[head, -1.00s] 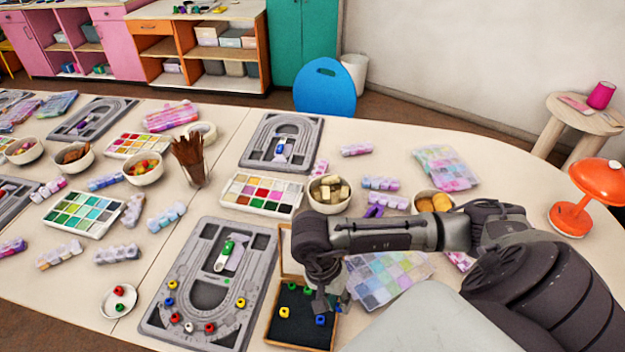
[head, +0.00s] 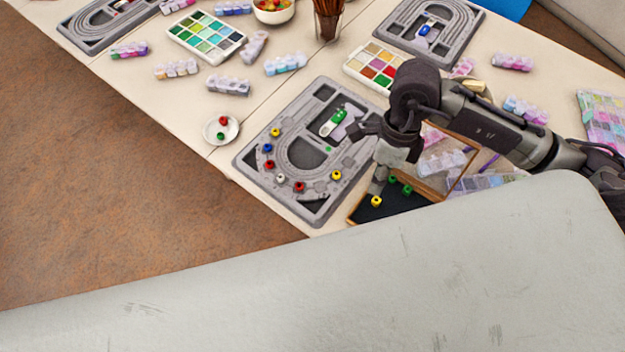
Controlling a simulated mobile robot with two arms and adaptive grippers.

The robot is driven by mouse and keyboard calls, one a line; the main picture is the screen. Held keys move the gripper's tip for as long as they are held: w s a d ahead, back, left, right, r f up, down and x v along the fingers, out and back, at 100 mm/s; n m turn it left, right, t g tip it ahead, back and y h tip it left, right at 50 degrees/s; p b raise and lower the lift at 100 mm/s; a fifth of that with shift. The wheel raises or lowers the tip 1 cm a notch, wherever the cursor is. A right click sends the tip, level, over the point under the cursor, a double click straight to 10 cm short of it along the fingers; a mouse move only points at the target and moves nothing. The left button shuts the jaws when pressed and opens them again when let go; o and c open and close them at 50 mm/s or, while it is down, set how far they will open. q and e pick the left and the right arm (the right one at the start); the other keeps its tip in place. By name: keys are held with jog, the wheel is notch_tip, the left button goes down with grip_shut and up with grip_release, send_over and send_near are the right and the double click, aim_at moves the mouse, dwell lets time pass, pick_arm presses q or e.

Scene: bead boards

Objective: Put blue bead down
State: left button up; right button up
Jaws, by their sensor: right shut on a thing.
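My right gripper (head: 377,184) points down over the left part of the dark-lined bead tray (head: 418,184), beside the grey bead board (head: 243,160). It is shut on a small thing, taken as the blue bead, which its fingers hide. A blue bead (head: 267,148) sits on the left side of the board's curved track, in a row with yellow, red and white beads. A yellow bead (head: 376,201) and two green beads (head: 407,189) show in the tray. My left gripper is out of view.
A white dish (head: 233,131) with a red and a green bead stands left of the board. A paint-like palette (head: 371,69) lies behind it. Pale bead boxes (head: 441,162) lie right of the gripper. Floor shows beyond the table's left edge.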

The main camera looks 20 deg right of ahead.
jog(key=shift+w+a+m, duration=0.25)
jog(key=shift+a+m, duration=0.05)
jog(key=p, duration=0.3)
send_over(320, 187)
jog(key=f, duration=0.6)
jog(key=shift+w+d+f, duration=0.25)
jog(key=shift+w+f, duration=0.05)
jog(key=shift+f, duration=0.1)
notch_tip(320, 187, down, 4)
jog(key=shift+r, duration=0.1)
jog(key=shift+f, duration=0.25)
jog(key=shift+f, duration=0.15)
jog(key=o, duration=0.7)
